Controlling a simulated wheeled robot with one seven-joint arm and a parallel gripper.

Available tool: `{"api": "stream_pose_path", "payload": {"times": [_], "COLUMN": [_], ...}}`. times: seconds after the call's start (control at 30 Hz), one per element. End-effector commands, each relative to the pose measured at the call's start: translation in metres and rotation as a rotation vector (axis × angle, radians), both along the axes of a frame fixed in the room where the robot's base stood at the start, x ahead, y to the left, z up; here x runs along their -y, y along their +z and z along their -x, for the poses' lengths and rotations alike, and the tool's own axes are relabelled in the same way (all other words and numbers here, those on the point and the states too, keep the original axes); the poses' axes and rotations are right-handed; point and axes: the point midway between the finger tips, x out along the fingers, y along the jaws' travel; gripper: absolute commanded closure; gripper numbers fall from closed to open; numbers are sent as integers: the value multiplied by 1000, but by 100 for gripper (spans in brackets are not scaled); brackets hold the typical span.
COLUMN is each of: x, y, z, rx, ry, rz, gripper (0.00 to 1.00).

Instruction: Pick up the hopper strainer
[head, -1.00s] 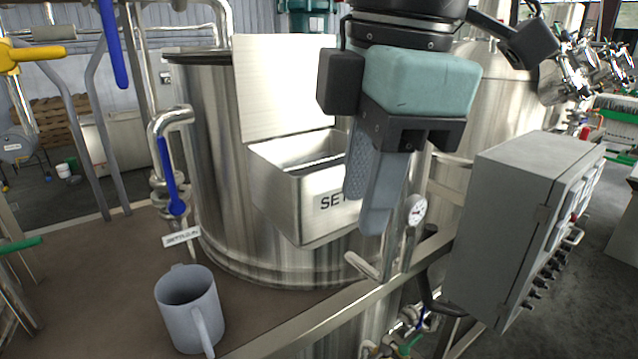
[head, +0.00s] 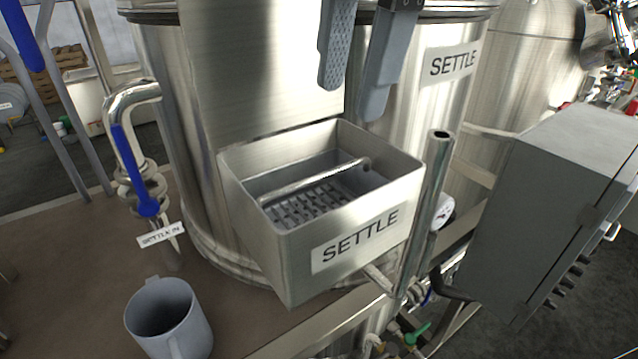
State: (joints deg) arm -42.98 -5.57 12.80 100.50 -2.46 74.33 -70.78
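The hopper strainer (head: 309,203) is a grey perforated basket with a bar handle (head: 313,181) across its top. It sits inside the open steel hopper (head: 352,247) labelled SETTLE, on the front of the tank. My gripper (head: 352,102) is above and behind the hopper in the picture, its two grey fingers pointing down and apart with nothing between them. The fingertips are clear of the handle. The strainer's lower part is hidden by the hopper's front wall.
The hopper's raised lid (head: 258,70) stands at the back left. A steel pipe (head: 428,205) rises close to the hopper's right side. A grey control box (head: 570,200) is at the right. A grey mug (head: 168,318) stands on the brown deck at front left.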

Motion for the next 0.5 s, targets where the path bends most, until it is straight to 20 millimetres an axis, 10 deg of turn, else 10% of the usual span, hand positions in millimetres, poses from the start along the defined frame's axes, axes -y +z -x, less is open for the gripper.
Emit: {"api": "stream_pose_path", "payload": {"times": [0.5], "x": [-10], "y": [-71], "z": [-11], "rx": [0], "ry": [-1], "rz": [1], "gripper": [68]}}
